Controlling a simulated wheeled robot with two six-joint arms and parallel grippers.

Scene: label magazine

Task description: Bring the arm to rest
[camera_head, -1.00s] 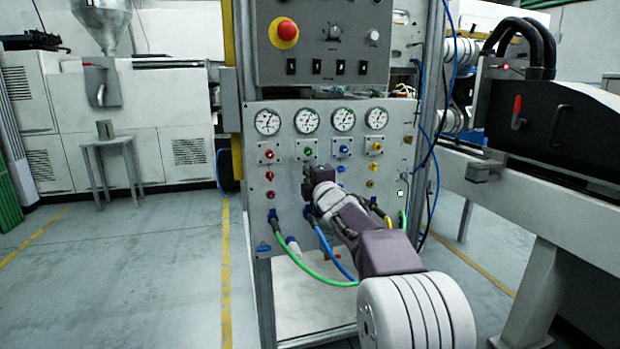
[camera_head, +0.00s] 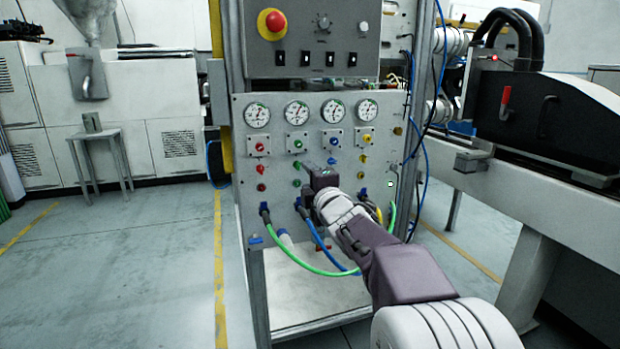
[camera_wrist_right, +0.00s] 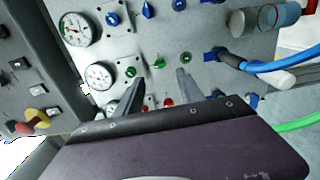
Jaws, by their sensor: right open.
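My right arm comes in from the lower right in the head view. Its gripper (camera_head: 312,172) is in front of the grey gauge panel (camera_head: 243,185), over its middle columns of knobs and fittings. In the right wrist view the gripper (camera_wrist_right: 158,85) has its two fingers apart with nothing held between them. A green fitting (camera_wrist_right: 158,62) and a small red fitting (camera_wrist_right: 168,102) on the panel show past and between the fingers. I cannot tell whether a finger touches the panel. My left gripper does not show.
Four-dial row aside, a gauge (camera_head: 257,115) sits above coloured knobs. A green hose (camera_head: 290,257) and a blue hose (camera_head: 318,238) hang below the gripper. A control box (camera_head: 300,40) with a red button (camera_head: 272,21) is above. A rail machine (camera_head: 560,110) stands right.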

